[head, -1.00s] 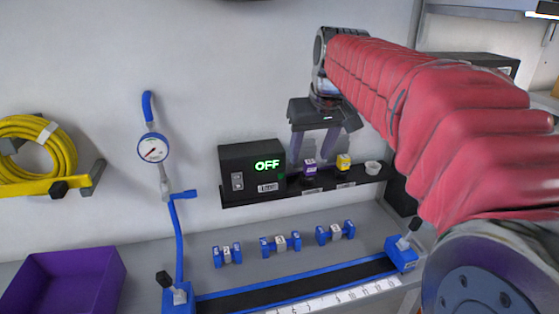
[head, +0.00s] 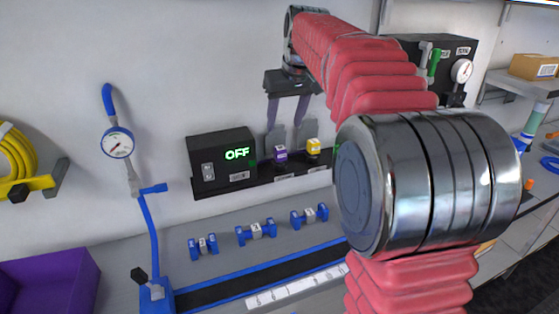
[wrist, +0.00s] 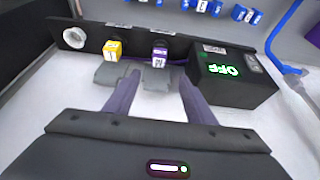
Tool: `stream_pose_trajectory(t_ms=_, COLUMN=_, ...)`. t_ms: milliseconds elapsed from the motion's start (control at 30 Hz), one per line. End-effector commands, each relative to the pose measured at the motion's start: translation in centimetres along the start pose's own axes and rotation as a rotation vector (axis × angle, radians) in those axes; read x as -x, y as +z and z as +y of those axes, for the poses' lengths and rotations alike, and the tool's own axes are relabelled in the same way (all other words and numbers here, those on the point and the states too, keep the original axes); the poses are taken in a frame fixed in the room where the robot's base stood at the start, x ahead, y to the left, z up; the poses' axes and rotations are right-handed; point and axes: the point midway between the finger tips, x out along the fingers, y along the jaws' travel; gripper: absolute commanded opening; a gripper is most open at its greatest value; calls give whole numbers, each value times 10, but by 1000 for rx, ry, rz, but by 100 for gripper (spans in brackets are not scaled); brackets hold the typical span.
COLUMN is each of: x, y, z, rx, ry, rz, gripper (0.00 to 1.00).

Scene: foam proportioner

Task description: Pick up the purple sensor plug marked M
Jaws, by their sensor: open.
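The purple sensor plug (head: 281,153) with a white marked face sits upright on the black shelf (head: 232,186), between the OFF box and a yellow plug. It also shows in the wrist view (wrist: 159,57); its letter is too small to read. My gripper (head: 287,135) is open and empty, above and around the plug's side of the shelf. In the wrist view my two fingers (wrist: 152,85) point toward the purple plug, with a gap between the fingertips and the plug.
A yellow plug (head: 313,147) stands close beside the purple one. The black OFF box (head: 222,160) is on its other side. A white cup (wrist: 74,38) sits at the shelf end. Several blue fittings (head: 255,231) lie on the bench below.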

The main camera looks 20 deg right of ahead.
Motion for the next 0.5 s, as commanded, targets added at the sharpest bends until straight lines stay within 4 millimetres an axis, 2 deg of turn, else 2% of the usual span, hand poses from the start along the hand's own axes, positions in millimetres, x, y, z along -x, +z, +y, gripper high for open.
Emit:
stream_pose_trajectory(t_ms=400, x=-64, y=1, z=0, rx=0, ry=-1, rz=-4, gripper=50)
stream_pose_trajectory(t_ms=500, x=-73, y=1, z=0, rx=0, ry=-1, rz=-1, gripper=50)
